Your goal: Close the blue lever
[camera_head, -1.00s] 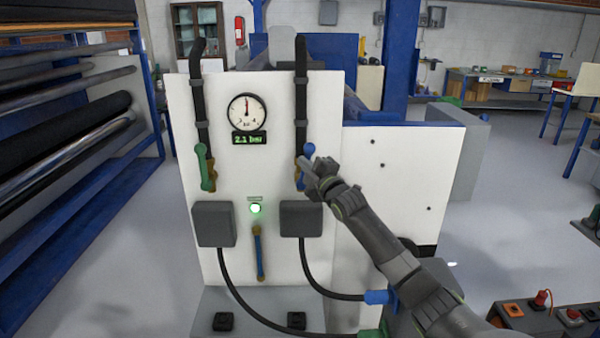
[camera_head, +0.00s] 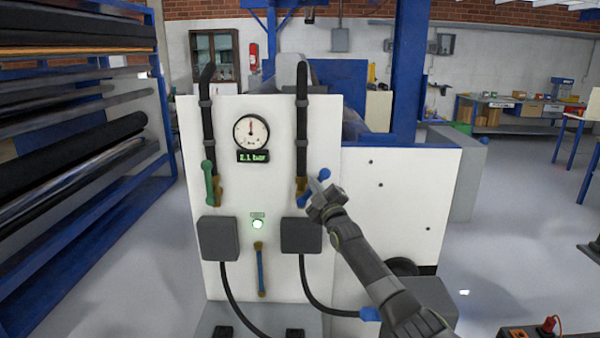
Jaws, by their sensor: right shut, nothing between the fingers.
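The blue lever (camera_head: 324,175) sits on the brass valve below the right black pipe on the white panel. It slants from lower left to a round knob at upper right. My right gripper (camera_head: 314,187) is shut and empty, in front of the lever's middle and hiding part of it. I cannot tell whether the fingers touch it. The green lever (camera_head: 208,168) on the left pipe's valve stands nearly upright. My left gripper is not in view.
The white panel (camera_head: 280,120) carries a gauge (camera_head: 251,131), a lit green lamp (camera_head: 257,224) and two grey boxes (camera_head: 218,239) (camera_head: 301,236) with black cables. A slim blue handle (camera_head: 261,270) hangs between the boxes. A roller rack (camera_head: 80,140) stands at left.

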